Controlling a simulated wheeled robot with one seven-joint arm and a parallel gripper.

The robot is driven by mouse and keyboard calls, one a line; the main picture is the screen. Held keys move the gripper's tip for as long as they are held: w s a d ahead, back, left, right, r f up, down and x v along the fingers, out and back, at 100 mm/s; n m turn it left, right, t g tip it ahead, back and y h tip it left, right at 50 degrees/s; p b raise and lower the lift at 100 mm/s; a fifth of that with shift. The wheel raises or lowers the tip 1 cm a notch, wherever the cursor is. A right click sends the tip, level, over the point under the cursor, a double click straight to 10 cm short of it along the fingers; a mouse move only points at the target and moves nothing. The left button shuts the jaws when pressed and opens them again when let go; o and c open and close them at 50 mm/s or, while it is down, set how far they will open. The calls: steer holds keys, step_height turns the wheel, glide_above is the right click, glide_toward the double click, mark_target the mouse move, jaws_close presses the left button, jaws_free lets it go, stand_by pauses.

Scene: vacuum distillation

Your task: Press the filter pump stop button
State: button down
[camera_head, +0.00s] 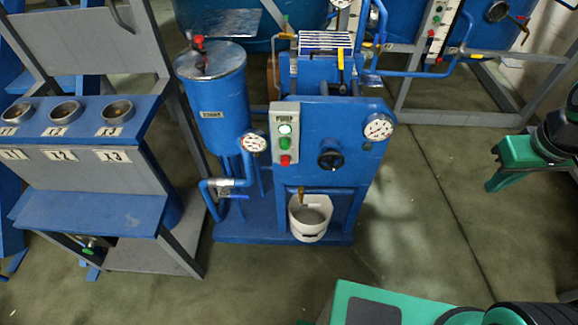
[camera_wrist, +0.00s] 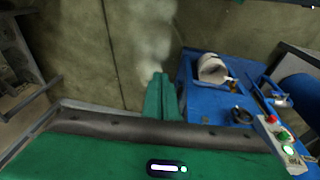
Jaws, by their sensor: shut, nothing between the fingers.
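The pump control box (camera_head: 284,135) is a pale panel on the blue filter pump's front. It carries a lit whitish-green lamp at the top, a green button (camera_head: 285,143) in the middle and the red stop button (camera_head: 285,160) at the bottom. In the wrist view the box shows small at the right edge, with the red button (camera_wrist: 272,119) at its far end. My gripper (camera_wrist: 162,97) is green and shut, with nothing between its fingers. It is apart from the box, which lies to the right of the fingers in the wrist view. The fingers cover no part of the box.
A black handwheel (camera_head: 330,159) and a gauge (camera_head: 378,127) sit right of the box; another gauge (camera_head: 254,142) is left. A white bucket (camera_head: 310,217) stands below. A rack of cups (camera_head: 85,140) is at left.

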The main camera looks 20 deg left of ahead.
mark_target(285, 161)
steer(key=w+a+f+n+t+y, duration=0.1)
steer(key=w+a+f+n, duration=0.15)
steer(key=a, duration=0.35)
steer(key=w+a+f+n, duration=0.1)
steer(key=a+n, duration=0.2)
steer(key=a, duration=0.4)
steer(key=w+a+f+n+t+y, duration=0.1)
steer(key=w+a+f+n, duration=0.15)
steer(key=a, duration=0.35)
steer(key=s+a+f+n+y, duration=0.2)
steer(key=s+a+n, duration=0.1)
steer(key=a, duration=0.7)
steer(key=s+a+f+n+y, duration=0.1)
steer(key=s+a+n, duration=0.3)
steer(key=a, duration=0.7)
steer(key=shift+s+a+f+n+y, duration=0.2)
steer(key=shift+f+n+y, duration=0.2)
steer(key=shift+n+y, duration=0.4)
steer(key=shift+f, duration=0.1)
steer(key=w+a+f, duration=0.5)
steer(key=w+f, duration=0.2)
steer(key=shift+w+a+f, duration=0.3)
steer(key=shift+f, duration=0.05)
